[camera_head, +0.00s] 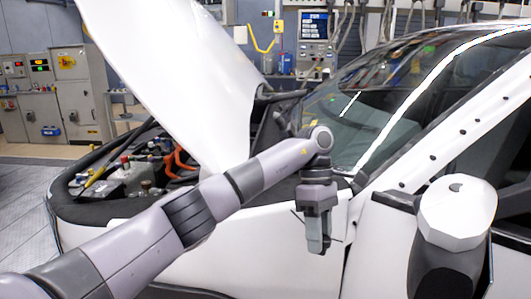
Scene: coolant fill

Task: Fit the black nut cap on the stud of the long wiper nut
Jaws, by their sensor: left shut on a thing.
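My left arm comes in from the left, and its gripper (319,240) points down in front of the white fender of the car. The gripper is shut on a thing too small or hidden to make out. The black nut cap cannot be picked out. The long wiper nut and its stud cannot be made out either; my arm and wrist cover part of the area at the foot of the windshield (375,100). My right gripper is not in view.
The white hood (165,70) stands raised above the engine bay (130,175). A mirror with a white cap (457,210) sticks out at the right. Grey cabinets (75,95) and a screen (314,27) stand at the back. Open floor (22,205) lies at the left.

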